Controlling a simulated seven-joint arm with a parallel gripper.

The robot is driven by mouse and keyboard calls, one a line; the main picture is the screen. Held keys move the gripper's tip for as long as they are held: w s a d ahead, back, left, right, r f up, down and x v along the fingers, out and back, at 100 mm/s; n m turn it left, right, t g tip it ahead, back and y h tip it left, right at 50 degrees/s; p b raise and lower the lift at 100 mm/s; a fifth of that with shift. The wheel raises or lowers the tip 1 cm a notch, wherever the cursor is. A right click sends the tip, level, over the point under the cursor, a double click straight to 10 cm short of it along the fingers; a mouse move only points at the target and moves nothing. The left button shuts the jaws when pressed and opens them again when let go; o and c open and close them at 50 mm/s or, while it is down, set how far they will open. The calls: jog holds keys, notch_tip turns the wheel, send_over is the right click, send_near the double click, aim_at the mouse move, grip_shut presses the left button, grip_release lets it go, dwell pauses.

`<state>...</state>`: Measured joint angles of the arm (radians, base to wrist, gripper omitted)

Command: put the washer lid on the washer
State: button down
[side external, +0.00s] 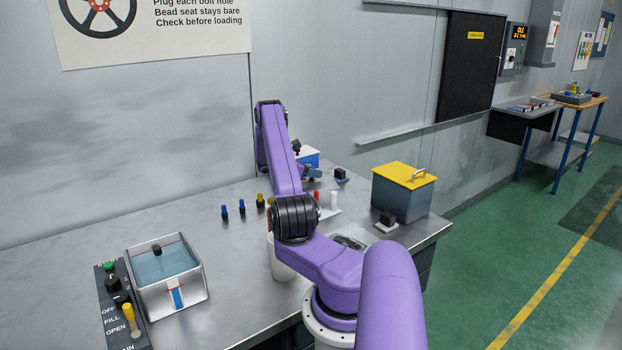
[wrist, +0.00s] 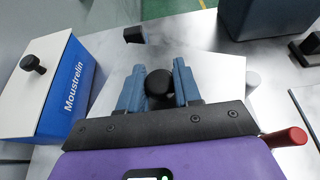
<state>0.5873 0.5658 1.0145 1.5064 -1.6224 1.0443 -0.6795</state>
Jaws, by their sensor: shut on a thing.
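My gripper (wrist: 159,88) is shut on a black knob (wrist: 159,82), with one blue-grey finger on each side. A pale flat plate (wrist: 215,62), which looks like the washer lid, shows beneath the knob. I cannot tell whether it is clear of the bench. In the side external view my gripper (side external: 311,173) is at the far side of the bench, and the lid is largely hidden by my arm. The washer, an open white-walled box (side external: 193,291) holding blue liquid, stands at the left front, well away from my gripper. A small black-topped piece (side external: 156,250) is inside it.
A blue box with white top (wrist: 70,90), marked Moustrelin, stands left of my gripper in the wrist view. A yellow-lidded tank (side external: 403,195) stands at right. Blue and yellow pegs (side external: 241,207) line the bench middle. A control panel (side external: 122,305) adjoins the washer.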

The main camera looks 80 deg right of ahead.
jog(key=s+a+r, duration=0.2)
jog(key=a+r, duration=0.4)
jog(key=a, duration=0.4)
jog(key=shift+s+a, duration=0.15)
jog(key=shift+s, duration=0.15)
